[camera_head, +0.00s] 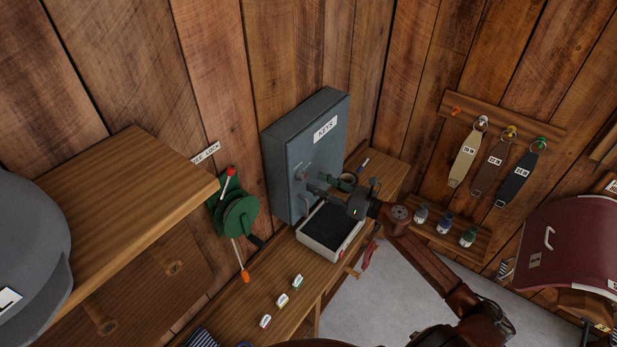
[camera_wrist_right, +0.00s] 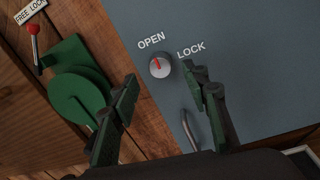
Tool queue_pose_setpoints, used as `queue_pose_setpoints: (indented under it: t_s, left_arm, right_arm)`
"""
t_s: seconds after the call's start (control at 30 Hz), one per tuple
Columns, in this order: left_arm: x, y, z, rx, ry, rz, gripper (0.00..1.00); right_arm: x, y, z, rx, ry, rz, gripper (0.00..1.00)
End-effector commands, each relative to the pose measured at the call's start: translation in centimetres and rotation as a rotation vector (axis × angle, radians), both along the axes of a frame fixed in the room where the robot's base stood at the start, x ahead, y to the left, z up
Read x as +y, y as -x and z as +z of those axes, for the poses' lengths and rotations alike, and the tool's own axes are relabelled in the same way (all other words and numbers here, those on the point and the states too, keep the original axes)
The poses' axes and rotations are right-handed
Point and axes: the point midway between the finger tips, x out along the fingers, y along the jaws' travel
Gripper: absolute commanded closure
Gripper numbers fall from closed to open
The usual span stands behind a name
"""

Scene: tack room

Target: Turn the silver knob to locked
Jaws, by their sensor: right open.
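The silver knob (camera_wrist_right: 159,65) is on the front of a grey-blue cabinet (camera_head: 306,155) labelled KEYS. In the right wrist view its red mark points up toward the word OPEN, with the word LOCK to its right. In the head view the knob (camera_head: 303,174) is small, on the cabinet door. My right gripper (camera_head: 318,187) is in front of the cabinet door, close to the knob. In the right wrist view my right gripper (camera_wrist_right: 162,84) is open, with its fingers apart below the knob and nothing between them. My left gripper is not in view.
A metal handle (camera_wrist_right: 188,130) sits below the knob. A black-lined tray (camera_head: 329,229) lies under the cabinet front on the wooden bench. Several small labelled pieces lie on the bench.

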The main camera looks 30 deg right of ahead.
Motion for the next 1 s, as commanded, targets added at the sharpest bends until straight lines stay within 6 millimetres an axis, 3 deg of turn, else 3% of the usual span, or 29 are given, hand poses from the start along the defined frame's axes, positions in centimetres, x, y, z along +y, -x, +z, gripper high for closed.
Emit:
queue_pose_setpoints:
  t_s: [0.1, 0.3, 0.67, 1.0]
  left_arm:
    - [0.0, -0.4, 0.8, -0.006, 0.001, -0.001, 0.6]
    - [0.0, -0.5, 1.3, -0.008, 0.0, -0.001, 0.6]
    - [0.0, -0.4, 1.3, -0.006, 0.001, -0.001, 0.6]
    - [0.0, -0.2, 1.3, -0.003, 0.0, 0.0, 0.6]
  right_arm:
    - [0.9, -1.8, 0.3, -0.002, -0.003, 0.0, 0.58]
    - [1.7, -3.7, 0.2, 0.0, -0.004, -0.002, 0.58]
    - [1.9, -4.1, 0.0, 0.002, -0.006, -0.003, 0.58]
    - [1.9, -4.1, 0.0, 0.002, -0.006, -0.003, 0.82]
